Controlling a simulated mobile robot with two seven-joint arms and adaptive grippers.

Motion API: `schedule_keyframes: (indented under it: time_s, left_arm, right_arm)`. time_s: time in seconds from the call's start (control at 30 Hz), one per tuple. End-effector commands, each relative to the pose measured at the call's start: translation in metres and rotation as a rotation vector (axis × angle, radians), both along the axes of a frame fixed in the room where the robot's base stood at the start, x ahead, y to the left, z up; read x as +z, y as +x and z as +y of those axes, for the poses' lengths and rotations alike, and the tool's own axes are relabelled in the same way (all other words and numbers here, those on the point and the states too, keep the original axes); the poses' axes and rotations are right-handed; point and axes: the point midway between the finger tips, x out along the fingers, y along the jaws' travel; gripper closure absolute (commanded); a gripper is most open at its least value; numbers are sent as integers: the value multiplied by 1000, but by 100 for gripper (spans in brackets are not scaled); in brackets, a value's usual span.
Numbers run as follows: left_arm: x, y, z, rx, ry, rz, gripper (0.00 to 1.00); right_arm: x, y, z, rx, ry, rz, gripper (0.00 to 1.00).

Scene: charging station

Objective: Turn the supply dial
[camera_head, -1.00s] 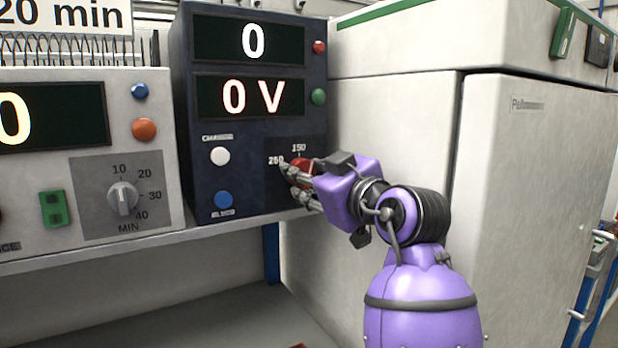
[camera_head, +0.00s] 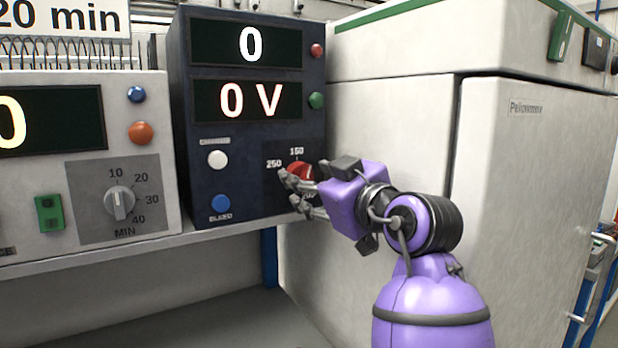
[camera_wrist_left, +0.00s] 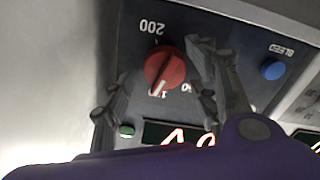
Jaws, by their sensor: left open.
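The supply dial (camera_head: 299,171) is a red knob on the dark blue supply unit, marked 150 and 250 in the head view. In the left wrist view the red dial (camera_wrist_left: 164,68) appears upside down, with 200 also readable and its white pointer mark toward the partly hidden 150 label. My left gripper (camera_head: 293,190) is open at the dial, coming from the right, and hides its lower part. In the wrist view its fingers stand on either side of the dial; I cannot tell whether they touch it. My right gripper is not in view.
The supply unit's displays (camera_head: 250,100) read 0 and 0 V. A white button (camera_head: 217,159) and a blue button (camera_head: 220,204) sit left of the dial. A timer unit (camera_head: 120,203) stands left. A large pale cabinet (camera_head: 395,115) stands close on the right.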

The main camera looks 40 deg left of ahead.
Motion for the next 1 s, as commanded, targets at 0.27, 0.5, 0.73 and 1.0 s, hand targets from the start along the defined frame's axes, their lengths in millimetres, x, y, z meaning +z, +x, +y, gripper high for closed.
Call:
schedule_keyframes:
  time_s: [0.27, 0.5, 0.73, 1.0]
  left_arm:
    - [0, -22, -56, -5, -1, -1, 46]
    - [0, -36, -89, -4, 0, -1, 46]
    - [1, -39, -97, -3, 2, -3, 46]
    - [11, -40, -97, -4, 2, -18, 46]
  right_arm:
    - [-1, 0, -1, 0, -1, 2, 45]
    - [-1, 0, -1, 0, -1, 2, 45]
    - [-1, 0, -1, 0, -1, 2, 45]
    - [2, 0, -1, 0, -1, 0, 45]
